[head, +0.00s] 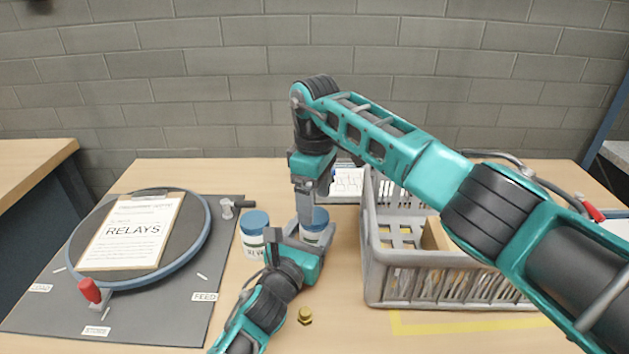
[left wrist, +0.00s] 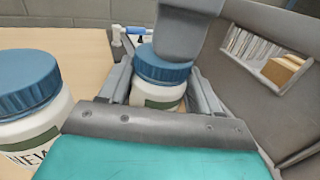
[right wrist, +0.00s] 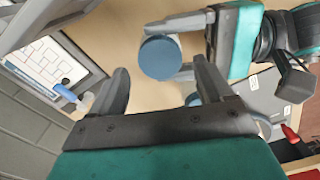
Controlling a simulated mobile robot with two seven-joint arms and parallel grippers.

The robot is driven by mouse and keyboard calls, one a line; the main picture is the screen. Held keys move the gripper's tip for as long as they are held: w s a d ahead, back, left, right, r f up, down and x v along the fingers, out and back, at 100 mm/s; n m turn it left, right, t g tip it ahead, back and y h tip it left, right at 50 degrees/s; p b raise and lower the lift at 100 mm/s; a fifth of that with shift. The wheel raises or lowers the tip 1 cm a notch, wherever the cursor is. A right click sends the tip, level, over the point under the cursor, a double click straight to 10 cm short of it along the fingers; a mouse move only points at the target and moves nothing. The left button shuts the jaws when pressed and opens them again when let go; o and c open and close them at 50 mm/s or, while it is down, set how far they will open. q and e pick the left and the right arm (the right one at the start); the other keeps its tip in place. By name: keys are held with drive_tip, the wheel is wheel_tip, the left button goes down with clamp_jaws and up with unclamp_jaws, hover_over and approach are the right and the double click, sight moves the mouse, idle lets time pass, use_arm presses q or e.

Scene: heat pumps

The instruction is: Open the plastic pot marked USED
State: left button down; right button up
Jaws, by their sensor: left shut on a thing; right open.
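A white pot with a blue lid (head: 318,214) stands upright on the table; it also shows in the left wrist view (left wrist: 160,70). My left gripper (head: 298,240) is shut around its body. The writing on its label is hidden; only a green band shows. The lid sits on the pot, and in the right wrist view it is a round blue top (right wrist: 160,57). My right gripper (right wrist: 165,85) is open, pointing down over this pot, with one finger in front of the lid in the left wrist view. A second blue-lidded pot (head: 254,240), marked NEW, stands to the left.
A grey slatted crate (head: 440,291) stands close on the right. A brass bolt (head: 305,316) lies in front. A turntable (head: 196,240) with a RELAYS clipboard (head: 130,232) lies on a grey mat at left. A framed diagram sheet (head: 347,180) is behind the pots.

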sight(315, 232)
drive_tip(key=shift+f, duration=1.45)
drive_tip(key=shift+c, duration=0.3)
drive_tip(key=c, duration=1)
drive_tip(key=shift+n, duration=1.8)
drive_tip(key=o, duration=1.1)
drive_tip(key=shift+o, duration=0.2)
drive_tip(key=shift+r, duration=0.1)
